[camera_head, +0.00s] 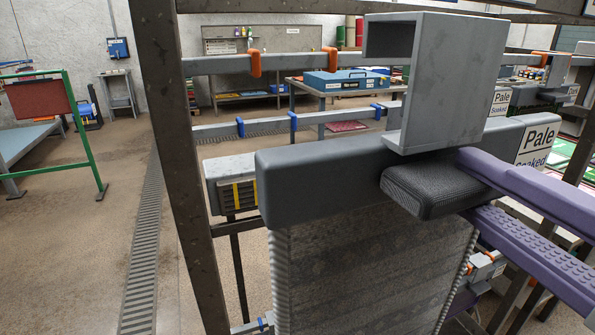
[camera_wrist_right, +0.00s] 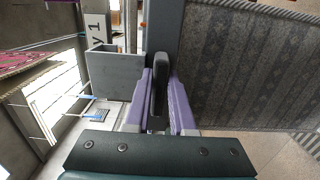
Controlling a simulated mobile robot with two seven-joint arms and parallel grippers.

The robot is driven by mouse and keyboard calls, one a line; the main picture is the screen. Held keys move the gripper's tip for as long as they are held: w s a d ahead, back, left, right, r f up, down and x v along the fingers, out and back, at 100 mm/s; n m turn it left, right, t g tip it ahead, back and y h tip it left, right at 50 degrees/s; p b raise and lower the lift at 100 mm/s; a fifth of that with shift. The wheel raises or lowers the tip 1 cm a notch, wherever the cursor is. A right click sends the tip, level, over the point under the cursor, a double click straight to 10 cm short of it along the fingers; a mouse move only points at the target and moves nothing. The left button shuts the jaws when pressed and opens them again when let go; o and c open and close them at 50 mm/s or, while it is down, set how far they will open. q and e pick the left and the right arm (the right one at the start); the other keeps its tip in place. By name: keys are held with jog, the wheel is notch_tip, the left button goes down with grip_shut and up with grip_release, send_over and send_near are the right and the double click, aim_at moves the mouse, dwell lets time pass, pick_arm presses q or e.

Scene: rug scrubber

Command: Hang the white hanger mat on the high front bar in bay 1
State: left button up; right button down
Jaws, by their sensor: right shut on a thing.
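The hanger mat is large in the head view: a grey hanger body (camera_head: 320,185), a squared hook (camera_head: 455,75) above it, and a pale grey, worn-looking mat (camera_head: 370,275) hanging below. The mat also shows in the right wrist view (camera_wrist_right: 250,70). My right gripper (camera_head: 445,190), with purple fingers, is shut on the hanger's dark ribbed grip. Behind the hanger, a high grey bar with orange clips (camera_head: 220,65) and a lower bar with blue clips (camera_head: 265,128) cross the bay. The hook appears apart from the high bar; depth is hard to judge. My left gripper is out of view.
A dark upright post (camera_head: 180,160) stands left of the hanger, and a dark beam (camera_head: 350,6) crosses the top. A sign ending in "1" (camera_wrist_right: 95,30) shows in the right wrist view. Other hangers hang at right. Open floor (camera_head: 80,250) lies left of the post.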

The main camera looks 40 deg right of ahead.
aim_at(438, 159)
jog(key=shift+w+d+r+p, duration=0.15)
jog(key=shift+w+p, duration=0.1)
jog(key=shift+w, duration=0.15)
jog(key=shift+w+r+p, duration=0.15)
jog(key=shift+w+p, duration=0.05)
jog(key=shift+w, duration=0.15)
jog(key=shift+p+x, duration=1.45)
jog(key=shift+x, duration=0.9)
jog(key=shift+p+x, duration=0.95)
jog(key=shift+x, duration=1.4)
jog(key=a+f+x, duration=0.1)
jog(key=f+x, duration=0.2)
jog(key=x, duration=1)
jog(key=shift+w+b, duration=0.45)
jog(key=shift+w, duration=0.1)
jog(key=shift+d, duration=0.1)
jog(key=shift+s, duration=0.15)
